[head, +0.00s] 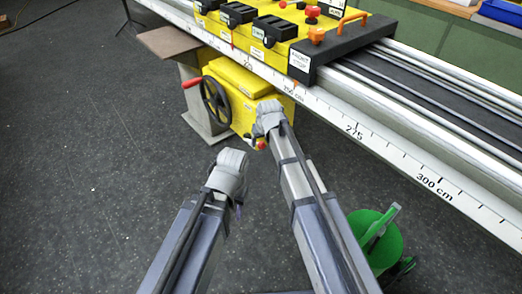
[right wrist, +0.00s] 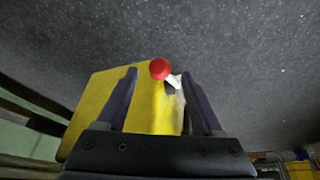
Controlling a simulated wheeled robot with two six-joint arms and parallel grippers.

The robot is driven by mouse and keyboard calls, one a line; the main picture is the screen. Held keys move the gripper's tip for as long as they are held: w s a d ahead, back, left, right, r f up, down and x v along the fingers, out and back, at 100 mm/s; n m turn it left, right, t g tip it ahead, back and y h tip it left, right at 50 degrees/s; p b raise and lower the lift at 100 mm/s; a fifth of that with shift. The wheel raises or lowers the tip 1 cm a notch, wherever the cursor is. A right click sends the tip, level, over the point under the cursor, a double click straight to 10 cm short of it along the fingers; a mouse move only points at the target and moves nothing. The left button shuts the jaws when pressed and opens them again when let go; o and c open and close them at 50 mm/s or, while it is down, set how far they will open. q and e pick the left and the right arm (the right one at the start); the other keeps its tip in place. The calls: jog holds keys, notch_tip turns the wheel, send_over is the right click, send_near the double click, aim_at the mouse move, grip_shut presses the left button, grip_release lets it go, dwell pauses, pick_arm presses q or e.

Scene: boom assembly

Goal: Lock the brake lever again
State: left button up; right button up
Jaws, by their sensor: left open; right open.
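A lever with a red knob (right wrist: 160,69) and a short pale shaft (right wrist: 175,81) sits at the yellow box in the right wrist view. The knob appears between my right gripper's two fingertips; I cannot tell whether they touch it. In the head view a small red knob (head: 261,145) shows low on the yellow box (head: 243,92), just below my right gripper (head: 266,108). That gripper is open, in front of the box. My left gripper (head: 232,160) is open and empty over the floor, left of the right arm.
A black handwheel (head: 216,103) with a red crank grip (head: 192,83) projects from the box's left side. A long rail with a centimetre scale (head: 354,131) runs above. A green reel (head: 382,243) stands at lower right. Dark floor on the left is clear.

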aim_at(261, 148)
jog(key=b+x, duration=0.6)
jog(key=x, duration=0.1)
jog(key=shift+f+b, duration=0.3)
grip_shut()
dwell(0.4)
dwell(0.8)
